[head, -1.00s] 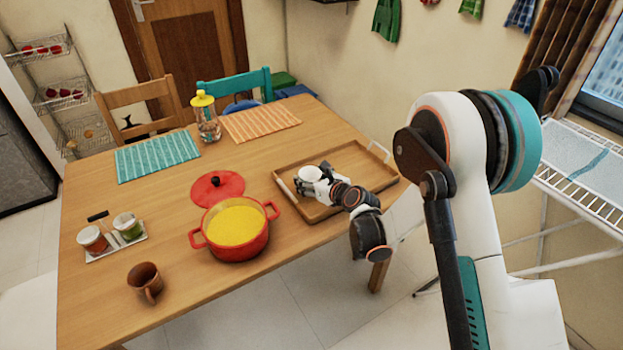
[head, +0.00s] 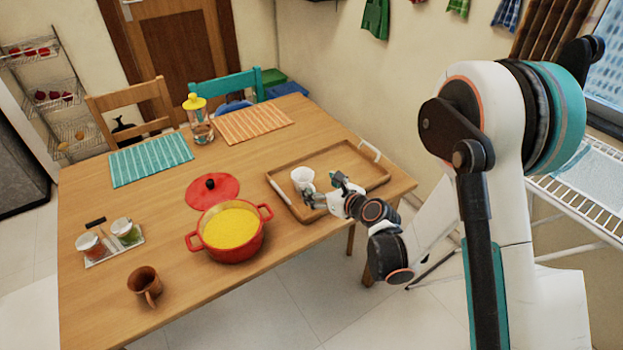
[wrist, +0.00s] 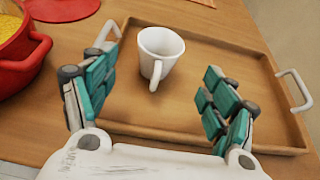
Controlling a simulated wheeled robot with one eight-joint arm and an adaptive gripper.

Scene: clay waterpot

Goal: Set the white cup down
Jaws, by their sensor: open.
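The white cup (head: 302,178) stands upright on the wooden tray (head: 357,167), near the tray's left side. In the wrist view the white cup (wrist: 158,54) stands ahead of my gripper, with its handle towards me. My gripper (head: 322,192) is open and empty, at the near side of the cup. In the wrist view the two teal-padded fingers of my gripper (wrist: 165,65) are spread wide, with a gap between them and the cup. The tray (wrist: 222,60) has raised edges and white handles.
A red pot (head: 232,250) with yellow food stands left of the tray, with its red lid (head: 212,190) behind it. The tray's right part is clear.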

